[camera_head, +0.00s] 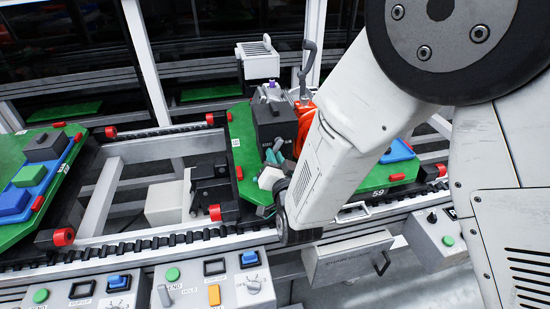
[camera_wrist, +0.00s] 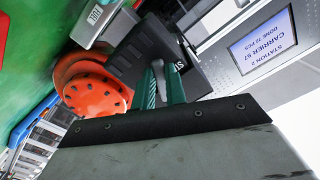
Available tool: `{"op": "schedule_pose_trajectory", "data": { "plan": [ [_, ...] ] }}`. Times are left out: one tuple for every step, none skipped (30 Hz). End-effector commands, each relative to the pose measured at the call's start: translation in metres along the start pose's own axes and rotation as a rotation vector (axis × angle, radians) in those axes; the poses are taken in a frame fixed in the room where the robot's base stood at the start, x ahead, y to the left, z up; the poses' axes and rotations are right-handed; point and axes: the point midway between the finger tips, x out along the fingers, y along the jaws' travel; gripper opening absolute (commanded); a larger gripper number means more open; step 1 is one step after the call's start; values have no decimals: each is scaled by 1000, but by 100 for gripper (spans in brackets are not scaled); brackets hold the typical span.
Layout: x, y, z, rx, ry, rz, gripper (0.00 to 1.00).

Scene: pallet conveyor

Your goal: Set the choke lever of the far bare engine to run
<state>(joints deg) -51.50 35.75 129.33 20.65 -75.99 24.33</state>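An engine with a dark box (camera_head: 272,122) and an orange-red round cover (camera_head: 305,118) stands on a green pallet on the conveyor, partly behind my arm. In the wrist view the orange cover (camera_wrist: 95,90) and a dark ribbed housing (camera_wrist: 145,50) show close up. My gripper (camera_wrist: 163,85) has two teal fingers at this housing, a small gap apart. A small pale piece (camera_wrist: 157,68) shows between or just behind the fingertips; I cannot tell if it is the choke lever or if the fingers touch it. The lever's setting is not readable.
Another green pallet (camera_head: 14,160) with blue, green and dark blocks stands at the left. Control boxes (camera_head: 240,290) with buttons line the near side of the conveyor. A station screen (camera_wrist: 262,48) shows close by at the right in the wrist view.

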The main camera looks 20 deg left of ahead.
Motion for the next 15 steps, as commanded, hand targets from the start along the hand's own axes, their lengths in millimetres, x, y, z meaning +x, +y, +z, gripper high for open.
{"op": "schedule_pose_trajectory", "data": {
  "plan": [
    [0, 0, 0, 0, 0, 0, 0],
    [0, 0, 0, 0, 0, 0, 0],
    [0, 0, 0, 0, 0, 0, 0],
    [0, 0, 0, 0, 0, 0, 0],
    [0, 0, 0, -1, 0, 0, 0],
    [0, 0, 0, -2, 0, 0, 0],
    [0, 0, 0, -5, 0, 0, 0],
    [0, 0, 0, -8, 0, 0, 0],
    [0, 0, 0, -14, 0, 0, 0],
    [0, 1, 0, -21, 0, 0, 0],
    [0, 1, 0, -29, 0, 0, 0],
    [0, 1, 0, -42, 0, 0, 0],
    [0, 2, 0, -54, 0, 0, 0],
    [0, 2, 0, -68, 0, 0, 0],
    [0, 3, 0, -88, 0, 0, 0]
  ]
}}
